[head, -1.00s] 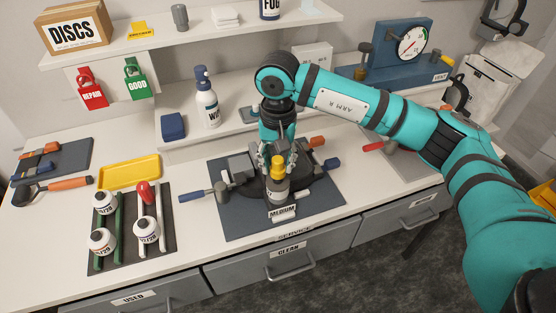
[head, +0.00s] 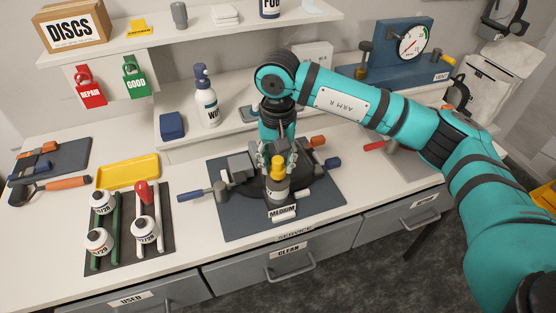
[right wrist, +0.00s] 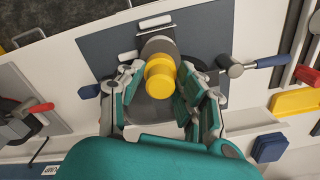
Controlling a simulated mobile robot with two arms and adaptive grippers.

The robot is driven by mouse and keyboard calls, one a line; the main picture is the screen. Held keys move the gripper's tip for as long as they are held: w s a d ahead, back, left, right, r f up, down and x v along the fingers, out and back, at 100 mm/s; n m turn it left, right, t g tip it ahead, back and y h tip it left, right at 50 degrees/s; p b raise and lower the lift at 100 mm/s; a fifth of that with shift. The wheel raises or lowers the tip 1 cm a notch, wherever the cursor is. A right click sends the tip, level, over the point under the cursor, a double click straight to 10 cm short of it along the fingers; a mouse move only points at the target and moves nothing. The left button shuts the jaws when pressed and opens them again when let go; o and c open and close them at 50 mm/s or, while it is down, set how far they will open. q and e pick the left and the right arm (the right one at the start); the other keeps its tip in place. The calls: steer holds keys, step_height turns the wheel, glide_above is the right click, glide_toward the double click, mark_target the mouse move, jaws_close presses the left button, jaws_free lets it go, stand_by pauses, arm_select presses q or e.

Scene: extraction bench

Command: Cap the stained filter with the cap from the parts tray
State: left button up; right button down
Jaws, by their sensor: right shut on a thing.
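A yellow cap (head: 278,165) is between the fingers of my right gripper (head: 277,158) at the bench fixture; the fingers are shut on it. In the right wrist view the cap (right wrist: 160,80) shows large between the fingers (right wrist: 157,88). A grey-white cylindrical filter (head: 277,188) stands upright in line under the cap. I cannot tell whether the cap is fully seated on it, and no stain can be made out. The yellow tray (head: 130,171) at the left looks empty. My left gripper is not in view.
The dark round fixture (head: 312,187) stands on a dark mat (head: 232,222), with handles sticking out at both sides. A shelf, a spray bottle (head: 207,103) and a gauge box (head: 398,47) are behind.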

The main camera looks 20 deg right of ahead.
mark_target(278, 159)
steer(key=shift+f+b, duration=0.95)
steer(key=shift+f, duration=0.15)
steer(key=c, duration=0.8)
jaws_free()
steer(key=shift+r, duration=0.25)
step_height(278, 159, up, 12)
steer(key=shift+f, duration=0.2)
